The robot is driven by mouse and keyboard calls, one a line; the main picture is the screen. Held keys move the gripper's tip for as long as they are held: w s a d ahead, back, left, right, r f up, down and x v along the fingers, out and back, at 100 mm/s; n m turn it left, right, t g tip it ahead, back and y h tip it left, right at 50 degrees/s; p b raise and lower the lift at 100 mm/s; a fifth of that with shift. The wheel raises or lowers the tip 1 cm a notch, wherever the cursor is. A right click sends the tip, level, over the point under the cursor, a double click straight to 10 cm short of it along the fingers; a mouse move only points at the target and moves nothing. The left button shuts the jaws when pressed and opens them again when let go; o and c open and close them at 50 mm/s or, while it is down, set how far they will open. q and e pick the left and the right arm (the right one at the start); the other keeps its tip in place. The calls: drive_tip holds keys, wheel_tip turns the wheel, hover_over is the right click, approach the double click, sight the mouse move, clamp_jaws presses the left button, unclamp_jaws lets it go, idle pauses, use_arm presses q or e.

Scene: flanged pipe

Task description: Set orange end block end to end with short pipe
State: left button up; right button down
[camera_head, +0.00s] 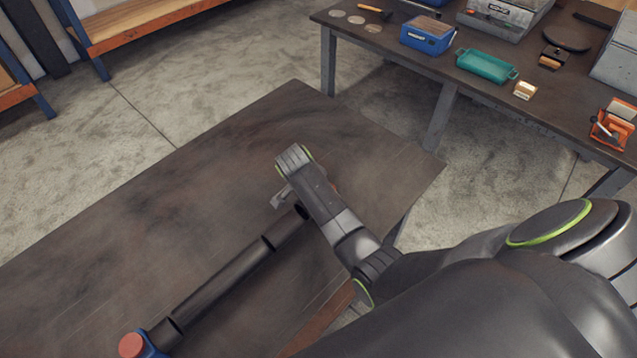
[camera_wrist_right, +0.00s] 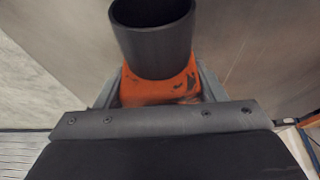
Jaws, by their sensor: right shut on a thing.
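The orange end block (camera_wrist_right: 160,88) is between the fingers of my right gripper (camera_wrist_right: 158,95) in the right wrist view. A black tube with an open end (camera_wrist_right: 152,40) stands out from it. In the head view my right gripper (camera_head: 285,196) is over the table, and my arm hides most of the block. A black pipe piece (camera_head: 288,228) runs from under this gripper down-left, in line with a longer-looking black pipe (camera_head: 222,283), probably the short pipe. A dark seam lies between them; I cannot tell whether they touch. My left gripper is out of view.
A blue block with a red round face (camera_head: 132,345) is at the lower-left end of the pipe line. The brown table (camera_head: 130,235) is bare left of the pipes. A second bench (camera_head: 480,100) at the back right holds a blue box (camera_head: 428,36), a teal case (camera_head: 486,66) and tools.

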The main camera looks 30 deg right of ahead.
drive_tip(key=shift+w+f, duration=0.15)
drive_tip(key=shift+f, duration=0.15)
drive_tip(key=shift+f, duration=0.1)
drive_tip(key=shift+c, duration=1.6)
unclamp_jaws()
drive_tip(key=shift+s, duration=0.25)
drive_tip(key=shift+f, duration=0.1)
drive_tip(key=b+v, duration=0.1)
drive_tip(key=v, duration=1.1)
drive_tip(key=shift+b, duration=0.4)
